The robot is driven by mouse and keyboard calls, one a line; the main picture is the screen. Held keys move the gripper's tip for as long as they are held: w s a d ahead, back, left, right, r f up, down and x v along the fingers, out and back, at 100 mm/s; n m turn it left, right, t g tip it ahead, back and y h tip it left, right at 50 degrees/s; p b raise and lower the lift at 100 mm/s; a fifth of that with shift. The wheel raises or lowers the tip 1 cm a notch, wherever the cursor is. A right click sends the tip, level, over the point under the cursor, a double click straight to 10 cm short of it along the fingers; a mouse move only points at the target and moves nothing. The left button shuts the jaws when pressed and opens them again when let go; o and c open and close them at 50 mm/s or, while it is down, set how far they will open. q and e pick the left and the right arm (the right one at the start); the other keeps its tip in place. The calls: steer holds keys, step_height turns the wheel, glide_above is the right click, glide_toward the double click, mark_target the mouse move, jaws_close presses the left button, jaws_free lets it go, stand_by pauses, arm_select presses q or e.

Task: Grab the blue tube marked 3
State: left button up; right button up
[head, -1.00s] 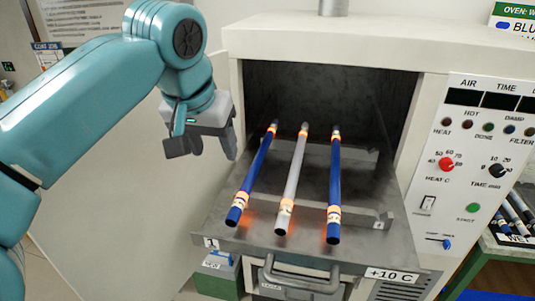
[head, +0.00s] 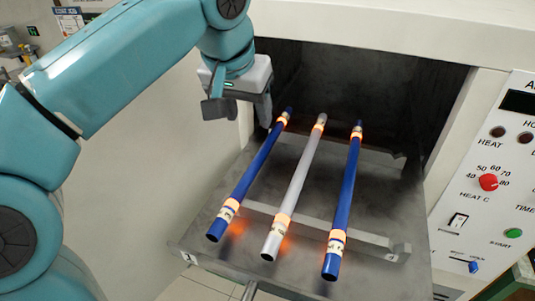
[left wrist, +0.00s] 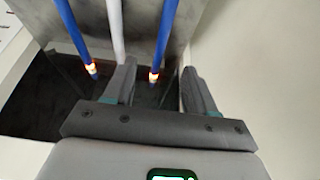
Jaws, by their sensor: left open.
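Three tubes lie side by side on the grey metal tray: a left blue tube (head: 250,175), a white tube (head: 296,185) and a right blue tube (head: 343,200). Each has glowing orange bands and a small label near its front end; the numbers are too small to read. My left gripper (head: 240,110) is open and empty, left of the left blue tube's far end. In the left wrist view, a blue tube (left wrist: 166,40), apparently the same one, shows between the open fingers (left wrist: 160,85), with no visible contact. My right gripper is out of view.
The tray (head: 200,250) is pulled out of a dark oven chamber (head: 330,75), and its raised bar (head: 375,240) runs under the tubes. A control panel (head: 490,200) stands at the right. A pale panel (head: 140,190) is at the left.

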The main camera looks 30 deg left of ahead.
arm_select(q)
step_height(320, 180, down, 4)
steer(key=a, duration=0.1)
steer(key=b, duration=0.1)
glide_above(258, 157)
steer(key=s+d, duration=0.1)
steer(key=s, duration=0.2)
steer(key=f, duration=0.5)
steer(key=shift+w+f, duration=0.25)
steer(key=shift+a+f, duration=0.3)
steer(key=shift+f, duration=0.15)
steer(key=x, duration=0.4)
steer(key=shift+w+d, duration=0.1)
steer(key=shift+w, duration=0.15)
steer(key=shift+w+f, duration=0.1)
steer(key=shift+f, duration=0.25)
steer(key=c, duration=0.6)
jaws_close()
